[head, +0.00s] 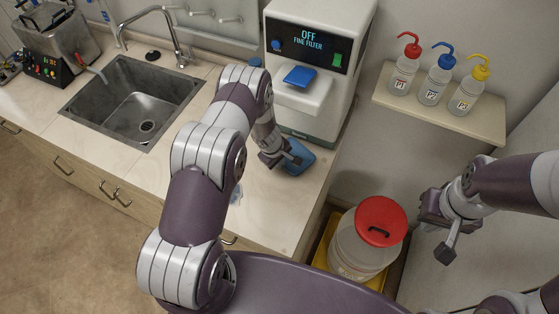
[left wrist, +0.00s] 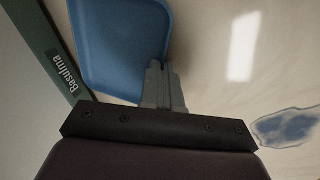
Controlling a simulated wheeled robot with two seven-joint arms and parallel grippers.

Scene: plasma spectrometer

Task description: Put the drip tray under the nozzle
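The blue drip tray (head: 297,158) lies at the foot of the white dispenser (head: 318,60), in front of its green base. My left gripper (head: 292,160) is at the tray's near side. In the left wrist view the fingers (left wrist: 164,78) are close together at the rim of the tray (left wrist: 115,40), apparently pinching it. The dispenser's display reads "OFF FINE FILTER". A blue panel (head: 300,77) juts from its front; the nozzle itself cannot be made out. My right gripper (head: 445,228) hangs at the right, away from the counter, with its finger opening unclear.
A sink (head: 135,105) is set in the counter at the left. A bluish clear patch lies on the counter (left wrist: 285,127). A shelf (head: 440,108) with three wash bottles is at upper right. A red-lidded bin (head: 380,222) stands below the counter's right end.

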